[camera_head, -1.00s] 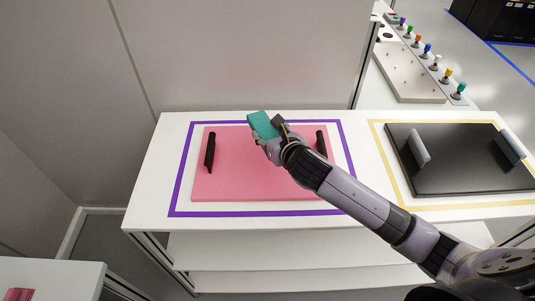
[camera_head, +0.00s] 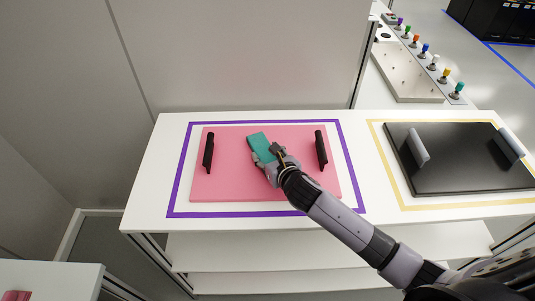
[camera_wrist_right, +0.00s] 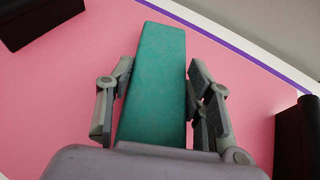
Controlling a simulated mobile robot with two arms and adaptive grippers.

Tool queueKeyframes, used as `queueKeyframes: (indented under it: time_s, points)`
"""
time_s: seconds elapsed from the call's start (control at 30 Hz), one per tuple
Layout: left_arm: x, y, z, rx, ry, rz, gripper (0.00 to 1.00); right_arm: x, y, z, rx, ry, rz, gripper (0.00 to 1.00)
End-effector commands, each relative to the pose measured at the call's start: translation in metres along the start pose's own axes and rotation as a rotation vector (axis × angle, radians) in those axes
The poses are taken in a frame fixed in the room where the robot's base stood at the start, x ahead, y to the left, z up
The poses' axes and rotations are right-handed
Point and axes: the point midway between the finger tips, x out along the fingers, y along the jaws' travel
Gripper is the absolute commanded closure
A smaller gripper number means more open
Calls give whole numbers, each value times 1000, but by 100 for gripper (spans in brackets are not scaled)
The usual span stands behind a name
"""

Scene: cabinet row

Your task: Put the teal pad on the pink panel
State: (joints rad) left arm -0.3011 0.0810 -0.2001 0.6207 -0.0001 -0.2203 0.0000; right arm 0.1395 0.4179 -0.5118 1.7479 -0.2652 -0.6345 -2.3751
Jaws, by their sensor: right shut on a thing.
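The teal pad (camera_head: 261,146) is a flat block held in my right gripper (camera_head: 271,157), over the middle of the pink panel (camera_head: 226,180). In the right wrist view the pad (camera_wrist_right: 157,85) lies between the two fingers of my right gripper (camera_wrist_right: 155,105), with pink surface around it. I cannot tell whether the pad touches the panel or hangs just above it. The panel has a black handle (camera_head: 209,152) on its left and another black handle (camera_head: 321,148) on its right. The gripper is between them, apart from both. My left gripper is out of view.
A purple outline (camera_head: 182,165) surrounds the pink panel on the white table (camera_head: 150,190). A black panel with grey handles (camera_head: 440,178) lies at the right inside a yellow outline (camera_head: 390,170). A board with coloured knobs (camera_head: 409,78) stands at the back right.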

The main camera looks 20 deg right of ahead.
Motion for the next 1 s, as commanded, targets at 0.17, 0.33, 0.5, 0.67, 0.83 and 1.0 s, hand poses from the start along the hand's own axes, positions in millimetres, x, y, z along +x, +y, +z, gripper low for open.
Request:
queueKeyframes:
  time_s: [0.17,0.33,0.5,0.67,0.83,1.0]
  points:
    - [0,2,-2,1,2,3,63,0,0,-1,-1,0,0,43]
    - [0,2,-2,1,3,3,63,0,0,-1,-1,0,0,32]
    - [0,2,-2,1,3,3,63,0,0,-1,-1,0,0,32]
    - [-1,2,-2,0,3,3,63,-1,0,2,1,-1,0,32]
    - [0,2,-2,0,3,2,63,-20,-1,1,-4,1,0,32]
    - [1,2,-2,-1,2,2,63,-57,0,0,-4,1,1,32]
